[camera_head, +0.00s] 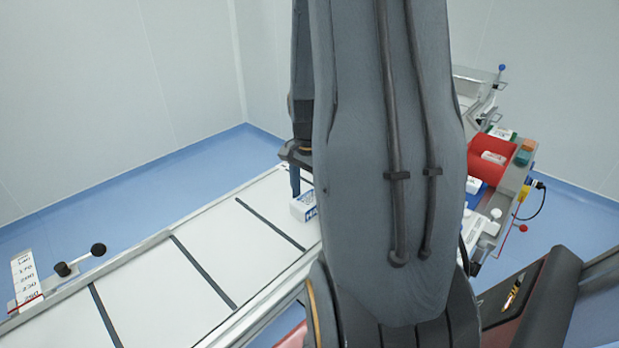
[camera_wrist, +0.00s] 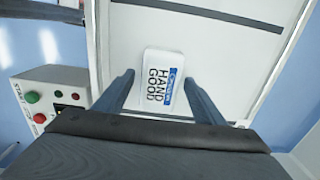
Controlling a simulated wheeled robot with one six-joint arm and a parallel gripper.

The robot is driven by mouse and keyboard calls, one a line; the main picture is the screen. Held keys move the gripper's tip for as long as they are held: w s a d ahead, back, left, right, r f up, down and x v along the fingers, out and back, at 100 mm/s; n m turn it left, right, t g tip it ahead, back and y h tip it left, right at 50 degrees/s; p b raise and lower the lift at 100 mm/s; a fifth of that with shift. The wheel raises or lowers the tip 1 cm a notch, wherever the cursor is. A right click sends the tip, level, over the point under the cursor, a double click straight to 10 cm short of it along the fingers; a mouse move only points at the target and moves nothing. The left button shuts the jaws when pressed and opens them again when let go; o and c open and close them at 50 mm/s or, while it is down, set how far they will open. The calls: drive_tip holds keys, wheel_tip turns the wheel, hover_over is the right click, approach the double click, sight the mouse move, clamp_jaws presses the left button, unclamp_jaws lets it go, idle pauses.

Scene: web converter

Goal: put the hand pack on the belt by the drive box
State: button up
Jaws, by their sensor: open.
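The hand pack (camera_wrist: 158,66), a white pack with a blue patch and black letters "HAND GOOD", lies on the white belt (camera_wrist: 125,35) in the wrist view. My gripper (camera_wrist: 159,82) is open, with one dark finger on each side of the pack's near part and a visible gap to each. In the head view the pack (camera_head: 303,206) is on the belt (camera_head: 150,285), partly hidden by my arm, with my gripper (camera_head: 295,183) just beside it. A grey box with buttons marked START (camera_wrist: 50,95) stands left of the belt; I cannot tell if it is the drive box.
Dark cross bars (camera_head: 205,272) divide the belt. The near left belt is clear.

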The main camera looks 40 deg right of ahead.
sight(309, 198)
wheel_tip(309, 198, up, 11)
drive_tip(key=b, duration=0.2)
drive_tip(key=s+a+f+n, duration=0.1)
drive_tip(key=a+f+n, duration=0.1)
drive_tip(key=a+n, duration=0.3)
drive_tip(key=a+f+n, duration=0.2)
drive_tip(key=a+n, duration=0.4)
drive_tip(key=a, duration=0.5)
drive_tip(key=s+a+f+n+t, duration=0.1)
drive_tip(key=a+f+n, duration=0.2)
drive_tip(key=a+n, duration=0.3)
drive_tip(key=shift+s+a, duration=0.15)
drive_tip(key=shift+a, duration=0.4)
drive_tip(key=shift+s+a, duration=0.15)
drive_tip(key=shift+a, duration=0.4)
